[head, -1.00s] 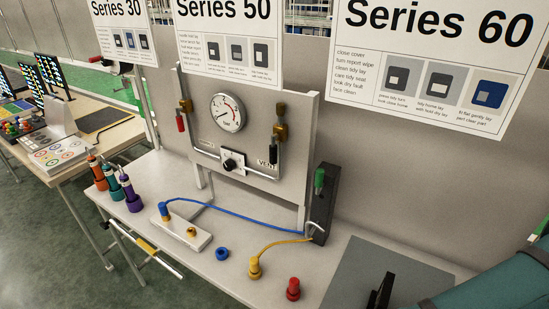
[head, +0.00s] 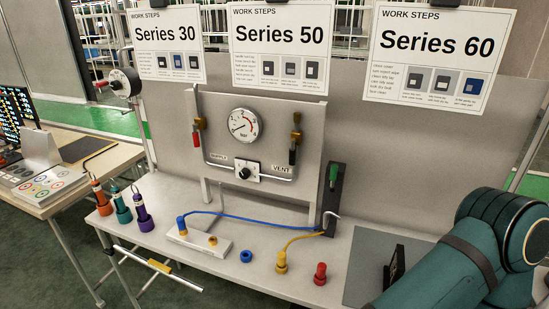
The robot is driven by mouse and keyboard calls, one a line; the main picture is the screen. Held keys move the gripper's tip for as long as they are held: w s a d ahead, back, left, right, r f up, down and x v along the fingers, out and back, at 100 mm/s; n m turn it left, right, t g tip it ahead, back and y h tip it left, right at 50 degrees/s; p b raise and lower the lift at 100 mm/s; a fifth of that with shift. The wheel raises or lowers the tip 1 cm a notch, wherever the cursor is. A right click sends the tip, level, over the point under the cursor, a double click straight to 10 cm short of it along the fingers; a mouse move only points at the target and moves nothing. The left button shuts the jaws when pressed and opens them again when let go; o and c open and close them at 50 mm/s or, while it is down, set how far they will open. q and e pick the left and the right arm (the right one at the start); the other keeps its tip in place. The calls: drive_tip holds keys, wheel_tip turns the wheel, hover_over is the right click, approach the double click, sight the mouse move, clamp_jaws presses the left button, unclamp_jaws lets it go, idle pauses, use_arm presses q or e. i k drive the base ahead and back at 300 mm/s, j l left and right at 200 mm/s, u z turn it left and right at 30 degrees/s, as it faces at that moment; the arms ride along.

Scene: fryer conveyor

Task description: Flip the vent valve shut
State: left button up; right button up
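The vent valve is a brass valve (head: 296,135) on the right side of the upright grey panel (head: 262,120), above the VENT label (head: 282,169). Its black handle (head: 292,157) hangs straight down, in line with the pipe below. A similar brass valve with a red handle (head: 196,139) sits on the panel's left side, also pointing down. A round gauge (head: 244,126) is between them. My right arm comes in at the lower right, well away from the panel. My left gripper is out of view.
The bench holds orange, teal and purple plugs (head: 142,212), a block with a blue hose (head: 200,242), a blue ring (head: 246,256), a yellow plug (head: 281,263), a red plug (head: 320,274) and a tall black holder (head: 333,200). A small black object (head: 393,268) is near my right arm.

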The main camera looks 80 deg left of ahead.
sight(293, 151)
drive_tip(key=u, duration=2.6)
drive_tip(key=k+j, duration=0.05)
